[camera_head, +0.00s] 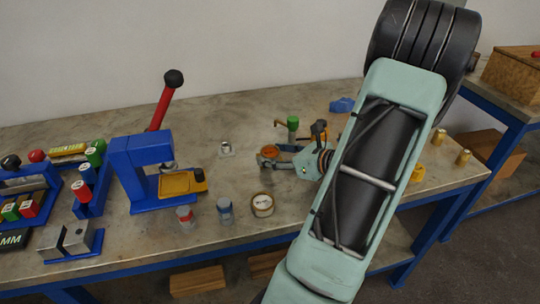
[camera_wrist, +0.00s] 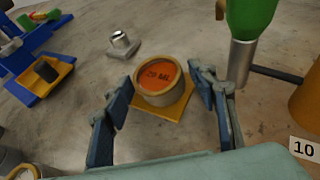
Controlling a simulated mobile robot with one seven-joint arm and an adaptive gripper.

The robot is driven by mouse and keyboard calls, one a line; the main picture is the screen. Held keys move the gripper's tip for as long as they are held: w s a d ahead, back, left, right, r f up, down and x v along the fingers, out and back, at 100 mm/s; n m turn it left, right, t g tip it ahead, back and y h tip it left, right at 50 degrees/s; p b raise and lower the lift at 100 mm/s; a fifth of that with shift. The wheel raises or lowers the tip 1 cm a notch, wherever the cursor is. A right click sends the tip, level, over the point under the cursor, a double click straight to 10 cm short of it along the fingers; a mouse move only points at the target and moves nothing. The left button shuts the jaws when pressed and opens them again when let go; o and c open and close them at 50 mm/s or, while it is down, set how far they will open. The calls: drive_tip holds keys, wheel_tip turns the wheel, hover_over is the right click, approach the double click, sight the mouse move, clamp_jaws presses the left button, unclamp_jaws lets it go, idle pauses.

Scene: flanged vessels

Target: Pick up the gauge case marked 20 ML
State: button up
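The gauge case marked 20 ML (camera_wrist: 157,76) is a round tan case with an orange face, standing face-up on a yellow square base (camera_wrist: 172,107). In the head view its orange top (camera_head: 270,151) shows at mid-table, partly hidden by my gripper (camera_head: 275,158). In the wrist view my gripper (camera_wrist: 160,82) is open, with one finger at the left and one at the right of the case. The case is between the fingertips; I cannot tell whether either finger touches it.
A green-topped metal tool (camera_wrist: 245,45) stands close to the right finger. A small metal piece on a grey plate (camera_wrist: 122,42) is behind. A blue press with a red lever (camera_head: 145,165) stands left. A round tan case (camera_head: 262,204) is near the front edge.

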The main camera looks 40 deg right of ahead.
drive_tip(key=c, duration=1.1)
